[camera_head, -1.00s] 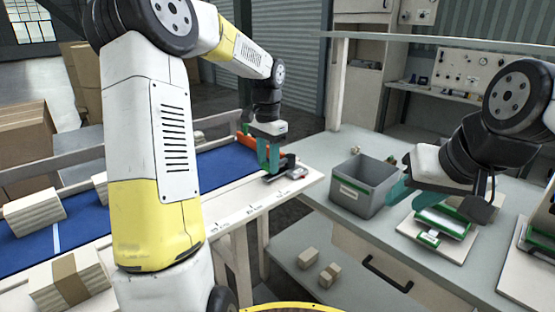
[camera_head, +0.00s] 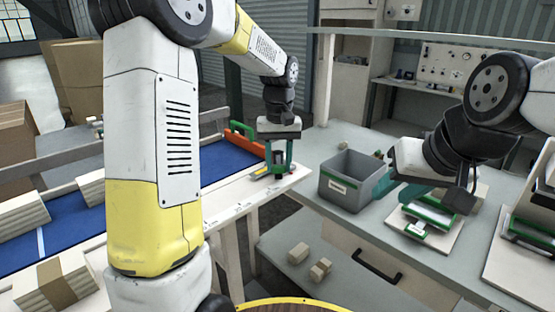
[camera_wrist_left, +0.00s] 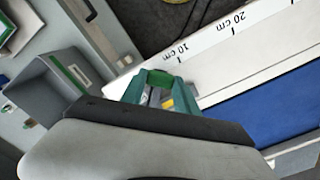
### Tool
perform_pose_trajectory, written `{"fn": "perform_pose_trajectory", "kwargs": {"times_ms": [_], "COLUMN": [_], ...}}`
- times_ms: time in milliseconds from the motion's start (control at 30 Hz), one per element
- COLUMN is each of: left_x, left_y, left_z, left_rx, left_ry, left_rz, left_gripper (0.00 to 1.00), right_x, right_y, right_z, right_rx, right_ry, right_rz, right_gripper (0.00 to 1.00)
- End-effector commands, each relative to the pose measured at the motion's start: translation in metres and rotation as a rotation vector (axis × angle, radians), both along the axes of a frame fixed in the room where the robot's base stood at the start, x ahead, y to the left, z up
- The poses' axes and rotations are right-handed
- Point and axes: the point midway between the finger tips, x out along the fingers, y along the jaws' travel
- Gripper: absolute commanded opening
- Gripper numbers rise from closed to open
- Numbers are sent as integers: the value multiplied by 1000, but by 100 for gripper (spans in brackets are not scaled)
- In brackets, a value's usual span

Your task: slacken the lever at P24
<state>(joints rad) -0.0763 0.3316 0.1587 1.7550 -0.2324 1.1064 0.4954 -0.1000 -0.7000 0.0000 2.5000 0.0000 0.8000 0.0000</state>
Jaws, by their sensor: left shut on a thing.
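My left gripper (camera_head: 278,172) points down at the white rail beside the blue belt, its green fingers around a small part of the fixture there. I take this part to be the lever (camera_wrist_left: 160,77); it is green and spans the fingertips in the left wrist view, with grey and yellow pieces behind it. The fingers and wrist hide most of the fixture, and I cannot read a P24 mark. My right gripper (camera_head: 388,190) hangs over the right bench beside the grey bin; its teal fingers are partly hidden by the wrist, so its opening is unclear.
A grey bin (camera_head: 341,190) stands on the right bench, close to my right gripper. Green-framed devices on pale boards (camera_head: 431,215) lie further right. Stacked pale blocks (camera_head: 22,214) lie along the blue belt (camera_head: 70,228).

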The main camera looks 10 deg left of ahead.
Motion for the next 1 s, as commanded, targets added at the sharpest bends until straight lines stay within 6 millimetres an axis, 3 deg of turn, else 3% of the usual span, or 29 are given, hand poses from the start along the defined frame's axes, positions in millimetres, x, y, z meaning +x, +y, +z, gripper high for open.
{"fn": "perform_pose_trajectory", "kwargs": {"times_ms": [500, 1000], "left_x": [11, 14], "left_y": [-30, -34], "left_z": [1, 0], "left_rx": [-2, -1], "left_ry": [-2, -2], "left_rz": [342, 409], "left_gripper": [0, 0], "right_x": [0, 0], "right_y": [0, 0], "right_z": [0, 0], "right_rx": [0, 0], "right_ry": [0, 0], "right_rz": [0, 0], "right_gripper": [36, 36]}}
